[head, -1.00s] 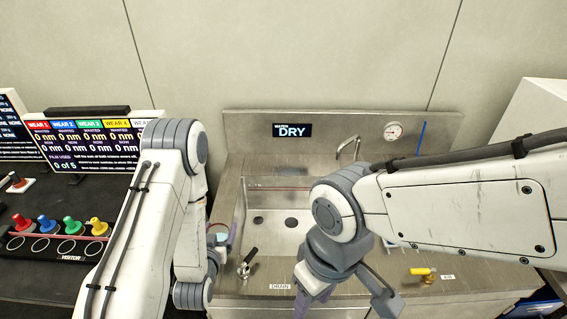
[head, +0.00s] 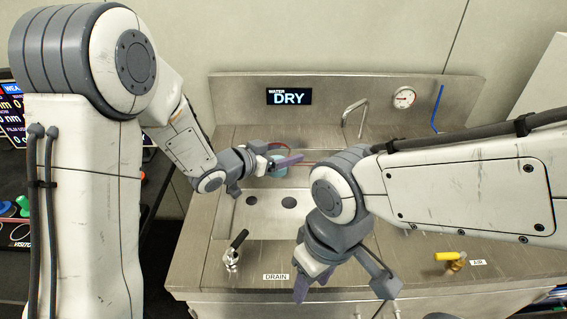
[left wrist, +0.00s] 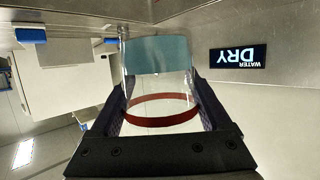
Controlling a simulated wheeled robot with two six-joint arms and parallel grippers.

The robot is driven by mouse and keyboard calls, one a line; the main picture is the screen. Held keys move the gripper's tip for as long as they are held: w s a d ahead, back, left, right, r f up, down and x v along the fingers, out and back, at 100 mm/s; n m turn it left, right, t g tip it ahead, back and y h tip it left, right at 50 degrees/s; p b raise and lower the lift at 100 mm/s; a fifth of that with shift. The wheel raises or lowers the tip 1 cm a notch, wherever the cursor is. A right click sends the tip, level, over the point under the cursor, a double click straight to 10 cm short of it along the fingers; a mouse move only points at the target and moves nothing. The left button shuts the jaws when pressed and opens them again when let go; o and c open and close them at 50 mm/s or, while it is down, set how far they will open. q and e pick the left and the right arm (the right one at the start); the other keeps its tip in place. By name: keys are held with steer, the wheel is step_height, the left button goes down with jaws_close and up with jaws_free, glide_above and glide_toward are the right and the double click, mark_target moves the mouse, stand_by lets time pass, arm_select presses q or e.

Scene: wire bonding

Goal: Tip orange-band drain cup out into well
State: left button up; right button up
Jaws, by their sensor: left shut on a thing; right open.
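My left gripper (head: 279,164) is shut on the drain cup, above the back part of the sink well (head: 268,223). In the left wrist view the cup shows as a clear vessel with a red-orange band (left wrist: 161,109) between the fingers and a teal part (left wrist: 157,56) beyond it. My right gripper (head: 345,287) is open and empty over the front counter.
The well has dark round holes (head: 289,202) in it. A faucet (head: 354,112), a gauge (head: 404,97) and a "DRY" display (head: 289,97) are at the back. A black-handled valve (head: 233,252) and a yellow-handled valve (head: 452,257) stand on the front counter.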

arm_select(q)
steer(key=shift+r+n+h+p, duration=0.2)
steer(key=shift+n+h+p, duration=0.3)
steer(key=shift+p, duration=0.05)
steer(key=shift+a+n+h, duration=0.15)
steer(key=shift+n+h, duration=0.15)
steer(key=shift+n, duration=0.2)
steer(key=shift+w+a+f+n+h, duration=0.1)
steer(key=shift+n+h, duration=0.2)
steer(key=shift+n, duration=0.3)
steer(key=n+h, duration=0.1)
steer(key=n, duration=0.2)
steer(key=shift+a+f+h, duration=0.15)
steer(key=shift+f+h, duration=0.05)
steer(key=shift+h, duration=0.2)
steer(key=n+h+b, duration=0.1)
steer(key=n, duration=0.2)
steer(key=shift+w+a+f+t+b, duration=0.1)
steer(key=shift+w+t+b, duration=0.05)
steer(key=shift+t+b, duration=0.25)
steer(key=shift+n+t+h, duration=0.3)
steer(key=shift+n+h, duration=0.1)
steer(key=shift+n, duration=0.5)
steer(key=n+t, duration=0.1)
steer(key=n, duration=0.2)
steer(key=shift+w+a, duration=0.1)
steer(key=shift+a, duration=0.1)
steer(key=shift+p, duration=0.3)
